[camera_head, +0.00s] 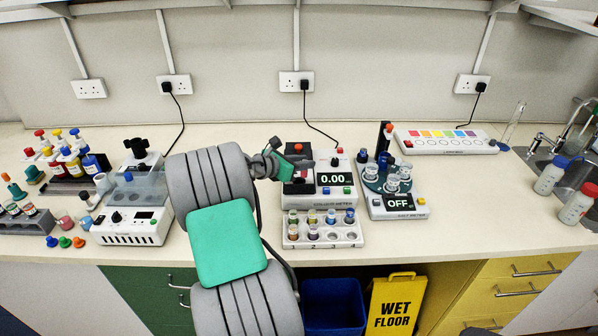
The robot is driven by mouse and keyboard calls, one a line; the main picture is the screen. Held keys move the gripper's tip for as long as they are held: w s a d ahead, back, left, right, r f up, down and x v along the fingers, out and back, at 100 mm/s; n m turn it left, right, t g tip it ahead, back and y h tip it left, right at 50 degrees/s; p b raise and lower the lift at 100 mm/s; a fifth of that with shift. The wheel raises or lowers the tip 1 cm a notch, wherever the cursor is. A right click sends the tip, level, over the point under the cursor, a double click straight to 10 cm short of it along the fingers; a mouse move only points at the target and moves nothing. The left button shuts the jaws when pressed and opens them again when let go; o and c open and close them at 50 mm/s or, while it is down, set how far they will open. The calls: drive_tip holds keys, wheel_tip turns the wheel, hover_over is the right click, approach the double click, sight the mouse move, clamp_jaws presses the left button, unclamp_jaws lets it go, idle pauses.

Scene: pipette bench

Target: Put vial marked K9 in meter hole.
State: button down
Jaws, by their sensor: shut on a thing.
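The colour meter (340,198) is a white box with a dark top block and a display reading 0.00. My gripper (298,164) is over the left part of its top. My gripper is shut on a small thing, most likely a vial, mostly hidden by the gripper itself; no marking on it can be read. The meter hole cannot be made out behind my gripper. A white vial rack (322,244) stands in front of the meter. It holds several capped vials, and two front-right places look empty. The K9 mark cannot be read anywhere.
Right of the meter stands a white device (400,208) with a round vial holder and a display reading OFF. A white box (133,228) stands left of my arm. A colour-strip panel (445,141) lies at the back.

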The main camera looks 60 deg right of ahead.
drive_tip(key=shift+w+d+f, duration=0.25)
drive_tip(key=shift+w+f, duration=0.5)
drive_tip(key=shift+f, duration=0.15)
wheel_tip(320, 180, down, 3)
drive_tip(key=shift+w+f+p, duration=0.15)
drive_tip(key=shift+p, duration=0.4)
drive_tip(key=c, duration=1.5)
unclamp_jaws()
drive_tip(key=shift+d, duration=0.1)
